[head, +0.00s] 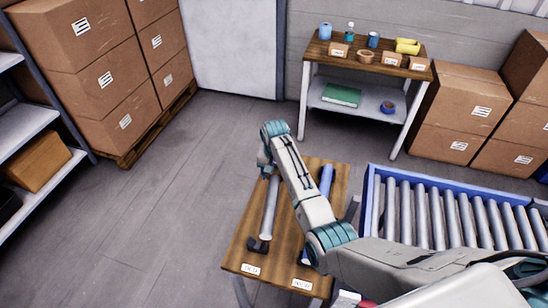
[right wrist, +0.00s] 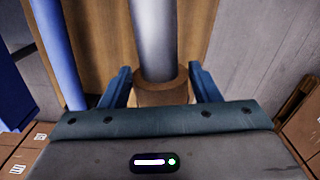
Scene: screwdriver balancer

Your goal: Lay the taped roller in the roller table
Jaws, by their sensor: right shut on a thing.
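The taped roller (head: 269,210) is a grey tube lying lengthwise on a small wooden stand, its near end by a black holder. In the right wrist view the grey tube (right wrist: 158,38) runs away from the gripper, with a brown taped band (right wrist: 160,92) around it. My right gripper (head: 266,166) is at the tube's far end, and its blue fingers (right wrist: 162,86) are shut on the band. The roller table (head: 368,205) is at the right, a blue frame with a row of grey rollers. My right arm hides part of it. My left gripper is not in view.
A blue roller (head: 327,180) lies on the same wooden stand (head: 235,254), right of the taped one and partly behind my arm. Two white labels mark its front edge. Open floor is at left.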

